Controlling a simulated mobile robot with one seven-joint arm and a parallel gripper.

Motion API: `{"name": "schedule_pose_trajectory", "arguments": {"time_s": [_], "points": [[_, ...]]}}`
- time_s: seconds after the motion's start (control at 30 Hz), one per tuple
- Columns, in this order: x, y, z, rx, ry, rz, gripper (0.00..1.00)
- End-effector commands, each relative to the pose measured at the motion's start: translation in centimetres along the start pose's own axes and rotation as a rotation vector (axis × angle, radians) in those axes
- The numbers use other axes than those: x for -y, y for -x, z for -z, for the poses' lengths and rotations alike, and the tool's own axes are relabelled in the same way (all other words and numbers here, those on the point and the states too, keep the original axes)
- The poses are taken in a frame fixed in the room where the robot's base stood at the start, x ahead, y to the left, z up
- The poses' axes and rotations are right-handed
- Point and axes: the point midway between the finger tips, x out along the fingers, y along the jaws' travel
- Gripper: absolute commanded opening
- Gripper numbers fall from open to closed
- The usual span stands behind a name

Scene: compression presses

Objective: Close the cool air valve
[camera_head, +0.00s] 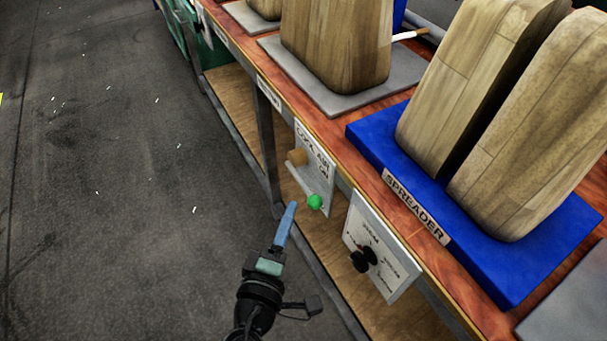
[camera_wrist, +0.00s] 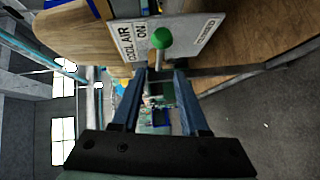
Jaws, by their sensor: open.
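The cool air valve is on a white plate (camera_head: 316,165) lettered "COOL AIR ON", fixed to the bench front. A brass-coloured fitting (camera_head: 297,157) and a lever with a green ball end (camera_head: 315,202) stand out from the plate. The green ball also shows in the wrist view (camera_wrist: 161,38), with a pale stem below it. The plate there (camera_wrist: 190,35) carries a second label, too small to read surely. My gripper (camera_head: 291,206) has blue fingers and is left of the ball, apart from it. In the wrist view, my gripper (camera_wrist: 160,73) is open and empty, with the ball beyond its fingertips.
A second panel with a black knob (camera_head: 363,259) hangs right of the valve plate. Above is the wooden bench top (camera_head: 365,183) with a blue "SPREADER" base (camera_head: 368,137) bearing wooden forms (camera_head: 480,80). Open floor (camera_head: 110,180) lies to the left.

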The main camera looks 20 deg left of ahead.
Motion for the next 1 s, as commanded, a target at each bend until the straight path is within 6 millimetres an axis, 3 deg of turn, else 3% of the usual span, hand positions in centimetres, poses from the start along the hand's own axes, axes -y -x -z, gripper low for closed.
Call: {"name": "schedule_pose_trajectory", "arguments": {"time_s": [0.3, 0.5, 0.7, 1.0], "points": [[-0.1, -6.3, 0.1, 0.0, -0.003, -0.002, 0.44], [-0.1, -9.1, 0.1, 0.001, -0.003, -0.001, 0.44], [-0.1, -10.2, 0.0, 0.0, -0.003, -0.001, 0.44], [-0.1, -10.3, 0.0, 0.0, -0.002, -0.001, 0.42]]}}
